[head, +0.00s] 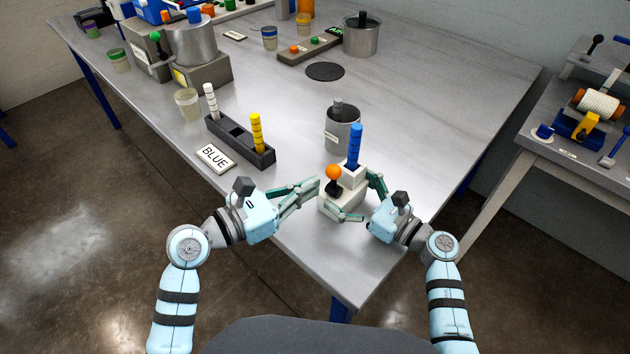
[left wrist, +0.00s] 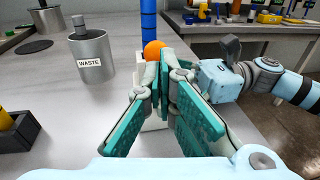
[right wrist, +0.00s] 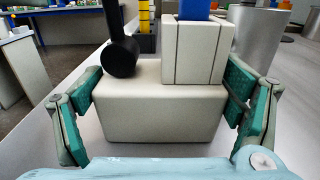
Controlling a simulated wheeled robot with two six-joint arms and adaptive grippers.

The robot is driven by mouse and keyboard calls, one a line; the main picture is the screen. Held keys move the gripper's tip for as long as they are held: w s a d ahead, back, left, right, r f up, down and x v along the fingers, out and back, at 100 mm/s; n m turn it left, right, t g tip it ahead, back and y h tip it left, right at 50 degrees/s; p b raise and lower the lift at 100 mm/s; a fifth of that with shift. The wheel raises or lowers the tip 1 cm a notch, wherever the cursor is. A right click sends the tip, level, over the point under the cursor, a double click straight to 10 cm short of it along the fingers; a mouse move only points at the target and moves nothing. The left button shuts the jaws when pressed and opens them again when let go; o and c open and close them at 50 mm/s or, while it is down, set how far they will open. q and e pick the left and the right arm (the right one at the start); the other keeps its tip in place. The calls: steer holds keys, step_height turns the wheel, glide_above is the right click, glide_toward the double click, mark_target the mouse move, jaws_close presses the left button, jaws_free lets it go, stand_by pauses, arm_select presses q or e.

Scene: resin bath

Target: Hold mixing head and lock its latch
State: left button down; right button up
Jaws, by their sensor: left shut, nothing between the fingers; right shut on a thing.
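The mixing head is a white block (head: 339,203) near the table's front corner, with a blue ringed stick (head: 355,147) upright in its white socket (right wrist: 197,50). Its latch is a black lever (right wrist: 120,48) with an orange knob (head: 333,171); in the right wrist view the knob is out of frame. My right gripper (head: 361,200) has its fingers on opposite sides of the block, shut on it. My left gripper (head: 316,184) is shut and empty just left of the knob. In the left wrist view its fingertips overlap the knob (left wrist: 153,49); contact cannot be told.
A grey WASTE can (head: 342,130) stands just behind the head. A dark rack (head: 240,142) with white and yellow sticks and a BLUE card (head: 215,158) lie to the left. The table's front edge is close. The table middle is mostly clear.

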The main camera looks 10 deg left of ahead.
arm_select(q)
steer(key=shift+x, duration=1.15)
steer(key=shift+w+d+r, duration=0.25)
steer(key=shift+w+d, duration=0.35)
steer(key=shift+w, duration=0.1)
glide_toward(329, 173)
steer(key=s+a+r, duration=0.2)
steer(key=s+a, duration=0.2)
steer(key=shift+w+r, duration=0.15)
steer(key=shift+r, duration=0.05)
